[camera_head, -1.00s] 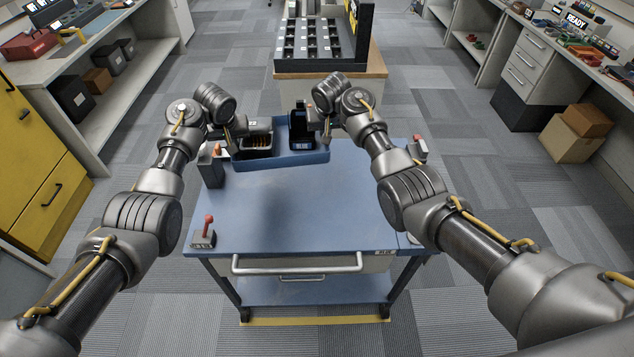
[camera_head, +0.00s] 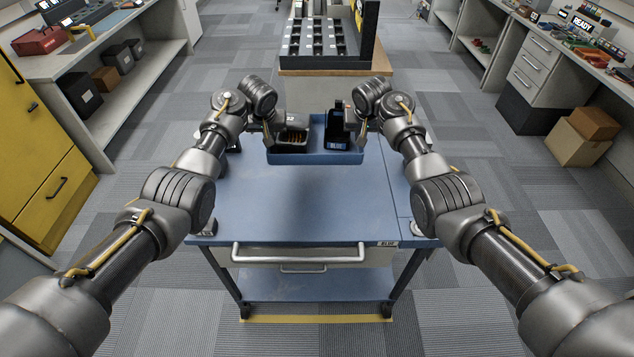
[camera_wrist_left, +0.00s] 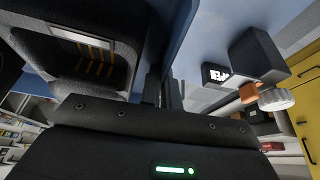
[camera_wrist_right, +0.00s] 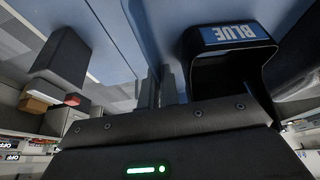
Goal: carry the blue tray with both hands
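The blue tray (camera_head: 316,158) is level at the far side of the blue cart top (camera_head: 300,205), with a dark shadow on the cart in front of it, and looks raised. My left gripper (camera_head: 268,138) is shut on its left wall; the left wrist view (camera_wrist_left: 165,92) shows the fingers closed together on the wall. My right gripper (camera_head: 361,136) is shut on its right wall, also seen in the right wrist view (camera_wrist_right: 158,90). The tray holds a black bin (camera_head: 289,143) with brass-coloured pieces and a black device (camera_head: 337,125) with a blue label reading BLUE.
Behind the cart stands a wood-edged counter (camera_head: 300,72) with a black slotted rack (camera_head: 318,40). A yellow cabinet (camera_head: 45,190) and shelves line the left. Cardboard boxes (camera_head: 580,135) stand by the right bench. Carpeted floor is clear on both sides of the cart.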

